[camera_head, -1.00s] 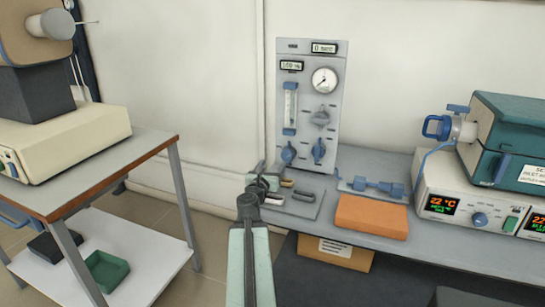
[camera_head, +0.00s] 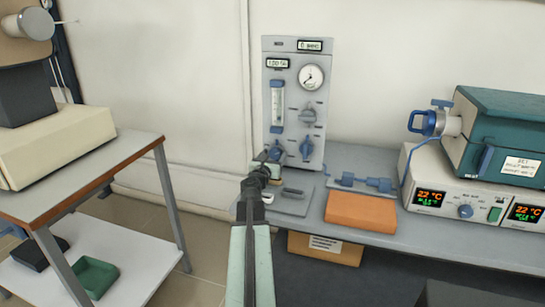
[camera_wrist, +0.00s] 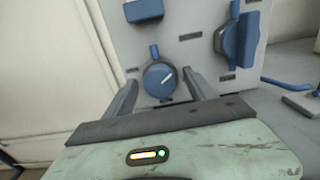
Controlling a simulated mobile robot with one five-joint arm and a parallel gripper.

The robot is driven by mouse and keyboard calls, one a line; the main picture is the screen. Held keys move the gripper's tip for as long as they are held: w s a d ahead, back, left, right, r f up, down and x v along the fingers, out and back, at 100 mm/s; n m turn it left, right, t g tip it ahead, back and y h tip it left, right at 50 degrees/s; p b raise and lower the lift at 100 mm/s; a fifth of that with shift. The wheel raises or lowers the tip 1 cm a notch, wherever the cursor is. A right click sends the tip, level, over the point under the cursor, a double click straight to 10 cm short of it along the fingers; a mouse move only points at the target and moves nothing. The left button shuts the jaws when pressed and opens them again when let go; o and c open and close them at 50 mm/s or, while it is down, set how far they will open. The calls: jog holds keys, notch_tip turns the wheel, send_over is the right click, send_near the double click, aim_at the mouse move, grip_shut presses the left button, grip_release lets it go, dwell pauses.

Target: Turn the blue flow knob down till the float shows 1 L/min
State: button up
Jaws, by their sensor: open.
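The grey gas panel (camera_head: 268,60) stands upright against the wall at the back of the bench. Its flow tube (camera_head: 278,103) has blue ends; the float is too small to read. The round blue flow knob (camera_head: 277,151) sits below the tube, partly hidden by my gripper (camera_head: 266,160). In the wrist view the blue knob (camera_wrist: 159,79), with a white pointer line slanting up to the right, shows between my two open fingers (camera_wrist: 163,84). One finger is on each side of it with gaps visible, and I see no contact.
A blue valve handle (camera_wrist: 238,42) is close to the right of the knob. The panel also carries a grey knob (camera_head: 307,115) and a dial gauge (camera_head: 312,77). An orange block (camera_head: 361,212) and a furnace controller (camera_head: 465,190) stand to the right on the bench.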

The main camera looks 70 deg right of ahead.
jog(key=c, duration=1.4)
jog(key=shift+n, duration=0.3)
jog(key=o, duration=1.4)
